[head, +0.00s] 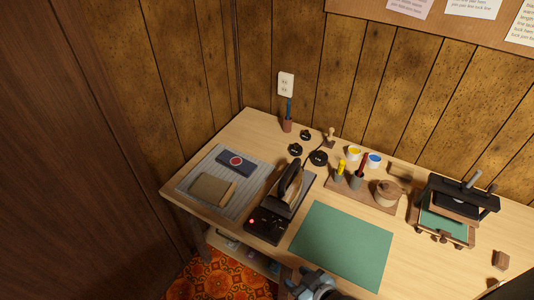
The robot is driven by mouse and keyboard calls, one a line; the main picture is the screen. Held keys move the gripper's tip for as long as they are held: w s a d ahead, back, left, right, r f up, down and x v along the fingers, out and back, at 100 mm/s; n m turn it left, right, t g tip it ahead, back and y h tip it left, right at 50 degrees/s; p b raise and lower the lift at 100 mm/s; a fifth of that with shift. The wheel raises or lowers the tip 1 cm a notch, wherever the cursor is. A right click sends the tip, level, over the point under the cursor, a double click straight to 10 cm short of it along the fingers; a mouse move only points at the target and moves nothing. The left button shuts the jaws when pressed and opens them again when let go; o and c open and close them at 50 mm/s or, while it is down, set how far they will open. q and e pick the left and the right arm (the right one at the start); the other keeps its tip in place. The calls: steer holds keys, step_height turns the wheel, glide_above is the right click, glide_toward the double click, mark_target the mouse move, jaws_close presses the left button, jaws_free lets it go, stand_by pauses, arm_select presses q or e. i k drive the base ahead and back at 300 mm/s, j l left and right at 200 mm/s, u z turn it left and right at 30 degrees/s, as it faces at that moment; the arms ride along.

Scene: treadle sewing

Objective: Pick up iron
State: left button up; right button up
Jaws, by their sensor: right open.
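The iron (287,187) has a dark handle and a brownish body. It rests on a dark stand or base (265,226) with a small red light, near the front edge of the table. My right gripper (312,277) is at the bottom edge of the head view, in front of the table. It is open and apart from the iron, below and a little right of it. The rest of that gripper is cut off by the frame. My left gripper is not in view.
A green mat (343,245) lies right of the iron. A grey striped mat (190,183) with a tan block (212,190) is on its left. Black round items (318,158), a wooden tray of tools (384,202) and a black press (459,198) stand behind and right.

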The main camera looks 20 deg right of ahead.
mark_target(286, 192)
steer(key=z, duration=0.85)
